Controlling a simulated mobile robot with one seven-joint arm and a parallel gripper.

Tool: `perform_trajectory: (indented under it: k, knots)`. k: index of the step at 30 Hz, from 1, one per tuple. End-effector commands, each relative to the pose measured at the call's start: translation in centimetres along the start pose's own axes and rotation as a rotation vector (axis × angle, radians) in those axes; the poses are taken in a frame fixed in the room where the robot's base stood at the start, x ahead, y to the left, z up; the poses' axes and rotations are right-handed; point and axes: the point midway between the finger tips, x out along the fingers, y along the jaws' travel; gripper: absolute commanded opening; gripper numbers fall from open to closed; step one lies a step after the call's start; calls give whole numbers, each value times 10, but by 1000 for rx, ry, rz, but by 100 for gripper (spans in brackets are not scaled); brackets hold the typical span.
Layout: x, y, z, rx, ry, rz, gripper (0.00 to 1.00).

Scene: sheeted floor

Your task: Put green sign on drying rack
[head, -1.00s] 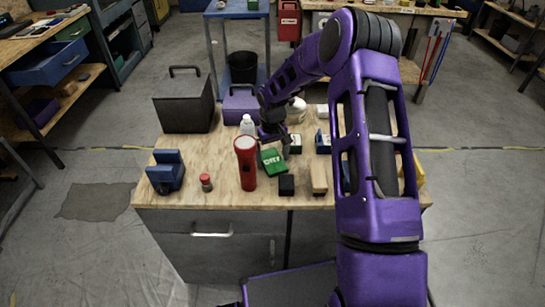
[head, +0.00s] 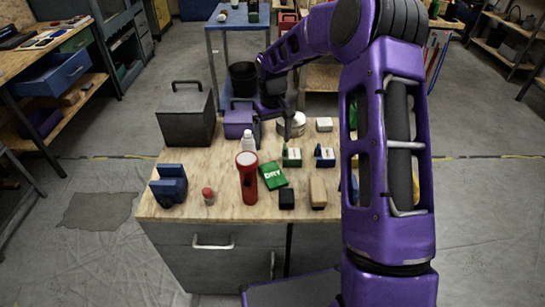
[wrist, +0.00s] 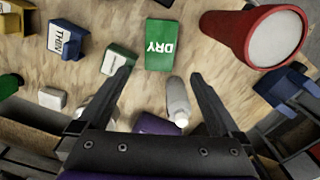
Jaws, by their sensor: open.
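The green sign (head: 273,176) with white "DRY" lettering lies on the wooden bench top (head: 226,200), just right of a red flashlight. It also shows in the wrist view (wrist: 161,45), upside down and beyond my fingertips. My gripper (wrist: 161,74) is open with nothing between its fingers. In the head view my gripper (head: 288,125) is above the back part of the bench, behind the sign and apart from it. I cannot make out a drying rack for certain in either view.
The red flashlight (head: 247,178) and a white bottle (head: 248,142) stand near the sign. A dark box (head: 187,115) occupies the back left.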

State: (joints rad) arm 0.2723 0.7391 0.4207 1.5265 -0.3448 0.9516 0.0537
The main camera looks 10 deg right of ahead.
Motion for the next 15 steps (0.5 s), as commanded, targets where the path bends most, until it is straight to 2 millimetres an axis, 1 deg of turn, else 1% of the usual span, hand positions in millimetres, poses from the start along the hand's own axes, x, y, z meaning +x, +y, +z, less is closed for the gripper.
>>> perform_trajectory:
  k: [1,4,7,8,11,15]
  knots:
    - [-20,2,-2,2,0,-2,100]
    - [-34,4,-6,2,1,-2,100]
    - [-38,6,-8,3,0,-1,100]
    - [-36,6,-9,3,0,-1,100]
    - [-23,6,-9,3,-1,-2,100]
    - [8,5,-8,2,-4,-2,100]
